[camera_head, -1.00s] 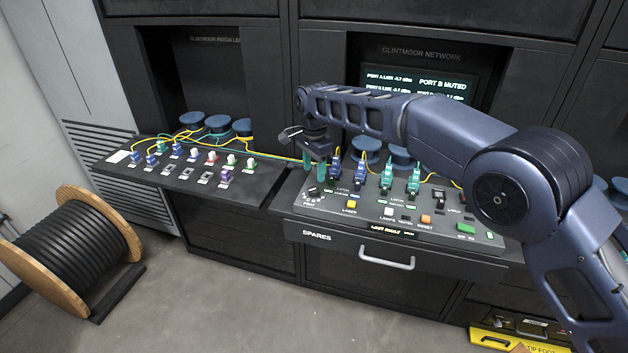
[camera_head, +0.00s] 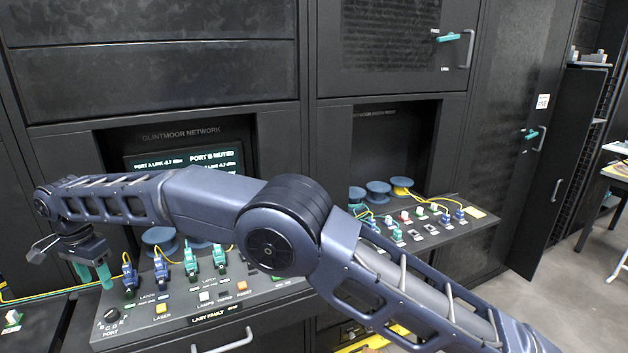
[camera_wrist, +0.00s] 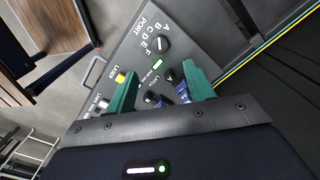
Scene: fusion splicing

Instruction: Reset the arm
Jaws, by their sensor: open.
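My arm reaches across the head view from the lower right to the left. My gripper (camera_head: 93,274) hangs over the left end of the control panel (camera_head: 150,325), with its teal fingers pointing down. In the wrist view my gripper (camera_wrist: 165,88) shows its two teal fingers spread apart. No object is held between them. Blue connectors (camera_wrist: 168,97) stand on the panel beyond the fingers, partly hidden by the gripper body. In the head view, blue connectors (camera_head: 130,277) and green connectors (camera_head: 191,259) stand upright in the panel, to the right of my gripper.
The port knob (camera_head: 112,315) and yellow laser button (camera_head: 162,309) are on the panel. A screen (camera_head: 190,160) reads "PORT B MUTED". A right-hand shelf (camera_head: 440,232) holds several connectors and spools. A cabinet door (camera_head: 560,150) stands at the right, with open floor beside it.

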